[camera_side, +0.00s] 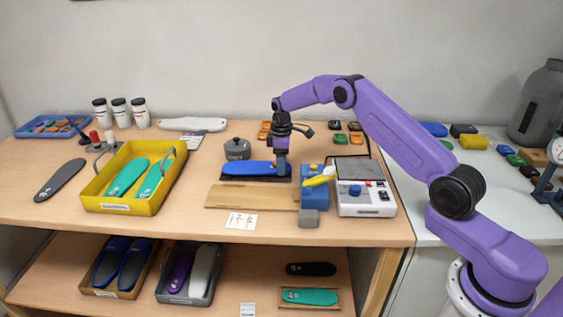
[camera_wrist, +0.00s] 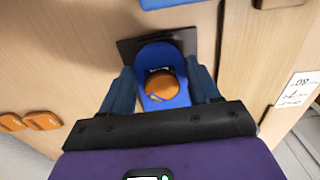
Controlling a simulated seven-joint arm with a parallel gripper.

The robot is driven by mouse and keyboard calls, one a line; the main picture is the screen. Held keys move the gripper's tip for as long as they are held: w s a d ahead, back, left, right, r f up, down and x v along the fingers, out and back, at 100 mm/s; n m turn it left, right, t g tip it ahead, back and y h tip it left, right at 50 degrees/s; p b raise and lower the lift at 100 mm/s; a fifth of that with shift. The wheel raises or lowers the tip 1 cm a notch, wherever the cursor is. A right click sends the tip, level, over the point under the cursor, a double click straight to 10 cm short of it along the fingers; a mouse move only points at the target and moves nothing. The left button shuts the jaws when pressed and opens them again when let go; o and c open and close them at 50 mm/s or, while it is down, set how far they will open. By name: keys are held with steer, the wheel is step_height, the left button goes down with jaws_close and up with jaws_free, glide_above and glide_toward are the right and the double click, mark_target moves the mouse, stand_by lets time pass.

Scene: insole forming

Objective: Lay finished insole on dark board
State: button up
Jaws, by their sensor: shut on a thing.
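A blue insole (camera_side: 245,168) lies lengthwise over a dark board (camera_side: 233,179) in the middle of the table in the side view. In the wrist view the insole (camera_wrist: 152,52) shows its heel end, with a round orange-brown patch, and the dark board (camera_wrist: 128,47) shows beneath it. My gripper (camera_side: 281,168) points down at the insole's right end. In the wrist view its two fingers (camera_wrist: 162,84) stand on either side of the heel, shut on it. I cannot tell whether the insole touches the board.
A wooden plank (camera_side: 250,196) lies in front of the board. A blue block stand with a yellow piece (camera_side: 318,177) and a white device (camera_side: 366,195) stand close on the right. A grey pot (camera_side: 237,149) is behind; a yellow tray (camera_side: 118,206) with green insoles is left.

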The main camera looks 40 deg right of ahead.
steer(key=shift+f, duration=0.35)
stand_by(0.3)
steer(key=o, duration=1.3)
steer(key=shift+r, duration=0.1)
steer(key=shift+r, duration=3.9)
